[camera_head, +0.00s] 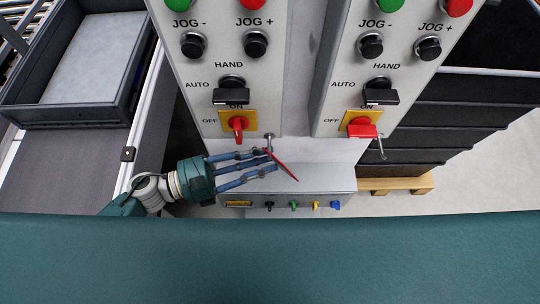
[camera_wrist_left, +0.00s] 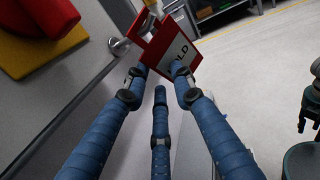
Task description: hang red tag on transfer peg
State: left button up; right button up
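The red tag (camera_wrist_left: 168,45), with a white label ending in "LD", is at my left gripper's fingertips in the left wrist view. In the head view the tag (camera_head: 284,165) shows as a thin tilted red sliver. My left gripper (camera_head: 262,163) has its blue fingers closed in on the tag's lower part. A short metal peg (camera_head: 268,141) sticks out at the lower edge of the left panel, close above the tag. In the wrist view the peg (camera_wrist_left: 119,46) appears beside the tag, apart from it.
Left (camera_head: 237,127) and right (camera_head: 362,127) red rotary switches sit on yellow plates. Another metal peg (camera_head: 380,149) projects from the right panel. A grey box (camera_head: 285,199) with small coloured knobs is below. A dark tray (camera_head: 75,113) stands at left.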

pick_arm(q)
grip_shut()
jog(key=shift+r, duration=0.3)
dwell(0.3)
jog(key=shift+s, duration=0.25)
jog(key=shift+s, duration=0.6)
jog(key=shift+s+r, duration=0.1)
jog(key=shift+s+r+p, duration=0.25)
jog(key=shift+s, duration=0.2)
jog(key=shift+s+r+p, duration=0.2)
jog(key=shift+s, duration=0.25)
jog(key=shift+s, duration=0.2)
